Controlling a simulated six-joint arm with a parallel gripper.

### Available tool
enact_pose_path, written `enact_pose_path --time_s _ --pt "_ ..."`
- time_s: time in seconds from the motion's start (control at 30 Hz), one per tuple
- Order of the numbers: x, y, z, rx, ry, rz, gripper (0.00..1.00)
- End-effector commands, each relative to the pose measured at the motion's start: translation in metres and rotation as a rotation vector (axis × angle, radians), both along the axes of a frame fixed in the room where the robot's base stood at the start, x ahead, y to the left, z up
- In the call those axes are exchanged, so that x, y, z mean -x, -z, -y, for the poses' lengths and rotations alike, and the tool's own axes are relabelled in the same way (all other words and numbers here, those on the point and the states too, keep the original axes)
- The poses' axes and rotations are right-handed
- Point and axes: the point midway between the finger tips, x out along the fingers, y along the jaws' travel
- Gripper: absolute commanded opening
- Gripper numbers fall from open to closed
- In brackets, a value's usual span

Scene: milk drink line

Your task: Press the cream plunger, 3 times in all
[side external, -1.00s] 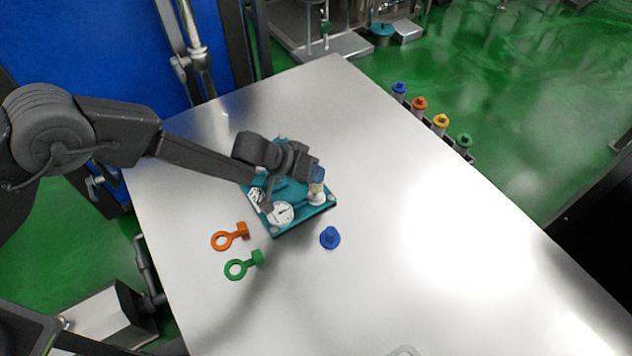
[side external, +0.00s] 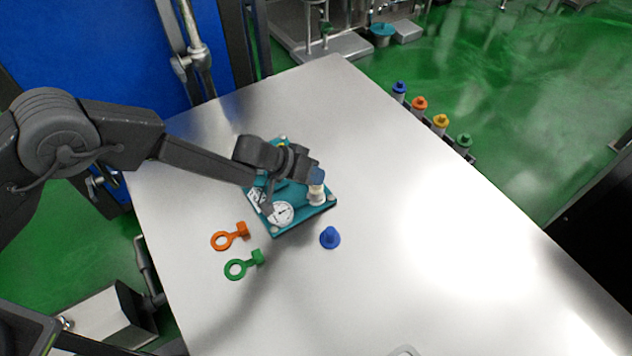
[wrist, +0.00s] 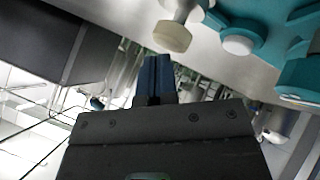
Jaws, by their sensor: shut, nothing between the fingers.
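The teal device (side external: 290,217) lies on the metal table and carries white dial faces. The cream plunger (side external: 316,187) rises from its right corner above a white base. My gripper (side external: 317,175) is right at the plunger in the side view, its blue fingertips overlapping the plunger's top. In the wrist view the blue fingertips (wrist: 157,58) are closed together with nothing between them. My wrist hides part of the device.
An orange ring-ended piece (side external: 230,236) and a green one (side external: 244,265) lie left of the device. A blue knob (side external: 330,238) stands in front of it. Several coloured-topped pieces (side external: 420,104) line the table's right edge. The right of the table is clear.

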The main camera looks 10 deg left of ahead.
Motion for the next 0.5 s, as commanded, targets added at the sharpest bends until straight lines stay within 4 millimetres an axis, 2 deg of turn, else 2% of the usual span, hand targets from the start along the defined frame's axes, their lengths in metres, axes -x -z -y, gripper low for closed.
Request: enact_pose_path --time_s 0.5 --pt "0.0007 0.0071 0.0001 -0.002 0.001 -0.001 0.00"
